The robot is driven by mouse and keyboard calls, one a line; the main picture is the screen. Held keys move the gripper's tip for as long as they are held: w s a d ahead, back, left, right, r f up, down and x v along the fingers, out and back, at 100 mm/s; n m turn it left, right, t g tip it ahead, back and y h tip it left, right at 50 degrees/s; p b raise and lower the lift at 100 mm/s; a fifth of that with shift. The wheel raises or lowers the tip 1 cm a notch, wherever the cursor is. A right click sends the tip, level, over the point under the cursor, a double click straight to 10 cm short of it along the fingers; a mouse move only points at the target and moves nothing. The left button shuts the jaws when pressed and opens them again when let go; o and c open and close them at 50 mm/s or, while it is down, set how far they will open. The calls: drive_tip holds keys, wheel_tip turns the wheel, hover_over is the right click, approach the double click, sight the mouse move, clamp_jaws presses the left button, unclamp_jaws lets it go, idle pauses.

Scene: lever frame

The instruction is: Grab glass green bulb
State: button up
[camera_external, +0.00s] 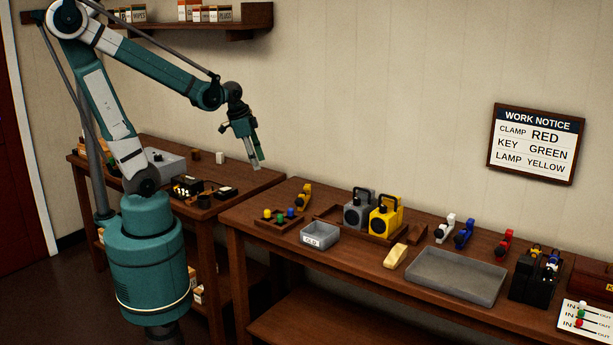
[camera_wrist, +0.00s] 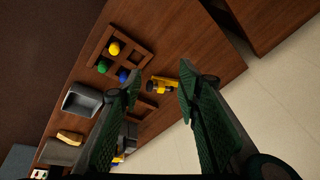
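The green bulb (camera_external: 280,218) is a small round glossy thing in a wooden tray (camera_external: 268,224) at the left end of the front table. It also shows in the wrist view (camera_wrist: 103,66), left of my fingers, beside a yellow bulb (camera_wrist: 114,48) and a blue bulb (camera_wrist: 123,75) in the same divided tray. My gripper (camera_external: 257,162) hangs in the air above and to the left of the tray, pointing down. In the wrist view its two green fingers (camera_wrist: 160,82) are spread apart with nothing held between them.
A yellow clamp-like piece (camera_external: 303,197) lies behind the tray. A grey bin labelled OLD (camera_external: 319,238) stands to the right. Grey and yellow lanterns (camera_external: 386,217) stand further right. A wall notice (camera_external: 536,144) reads clamp red, key green, lamp yellow.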

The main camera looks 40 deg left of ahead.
drive_tip(key=d+f+m+g, duration=0.2)
drive_tip(key=d+f+m, duration=0.3)
drive_tip(key=d, duration=0.3)
drive_tip(key=m+g+p, duration=0.1)
drive_tip(key=m, duration=0.4)
hover_over(280, 214)
drive_tip(key=shift+y, duration=0.4)
drive_tip(key=f, duration=0.5)
drive_tip(key=shift+w+a, duration=0.2)
drive_tip(key=shift+a, duration=0.1)
drive_tip(key=shift+s+d+f+m, duration=0.35)
drive_tip(key=shift+d+f+m, duration=0.05)
drive_tip(key=shift+d+f, duration=0.1)
drive_tip(key=shift+f, duration=1.3)
drive_tip(key=shift+a+f+b, duration=0.1)
drive_tip(key=shift+f+b, duration=0.35)
drive_tip(key=shift+f, duration=2.1)
